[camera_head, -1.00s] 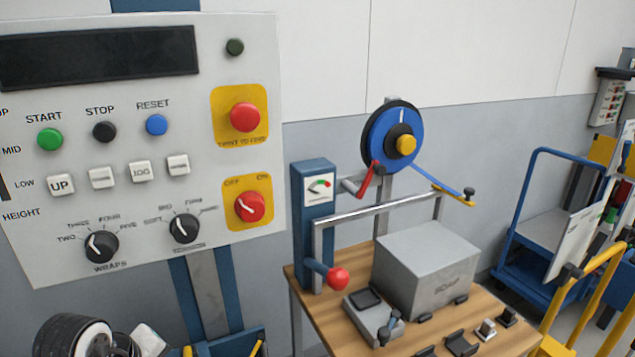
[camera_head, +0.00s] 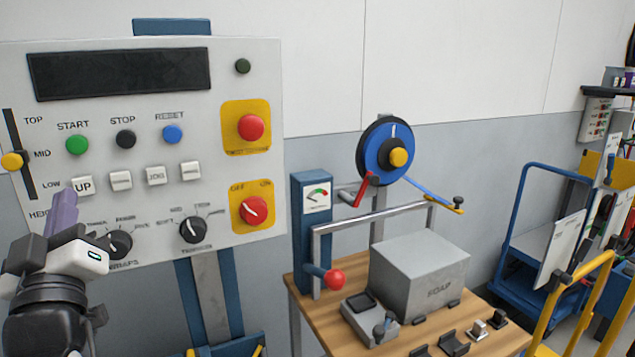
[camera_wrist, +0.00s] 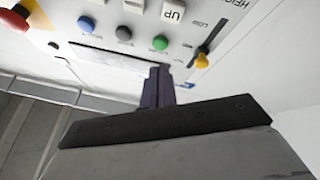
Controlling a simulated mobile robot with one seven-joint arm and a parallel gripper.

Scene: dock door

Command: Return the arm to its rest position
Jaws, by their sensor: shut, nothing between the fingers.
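My gripper (camera_head: 64,208) stands at the lower left of the head view, with its purple fingers pointing up and closed together, nothing between them. It is in front of the grey control panel (camera_head: 235,90), overlapping the area below the UP button (camera_head: 82,186) and left of the wraps knob (camera_head: 118,243). In the wrist view the shut fingers (camera_wrist: 158,88) show from behind, with the panel's buttons beyond, upside down. I cannot tell the exact gap to the panel. My forearm beyond the wrist is mostly out of view.
Right of the panel, a wooden bench (camera_head: 302,283) carries a grey SOAP box (camera_head: 420,275) and a red-knobbed lever (camera_head: 333,278). A blue reel (camera_head: 373,150) stands behind it. A blue trolley (camera_head: 527,233) and a yellow rail (camera_head: 572,290) are at right.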

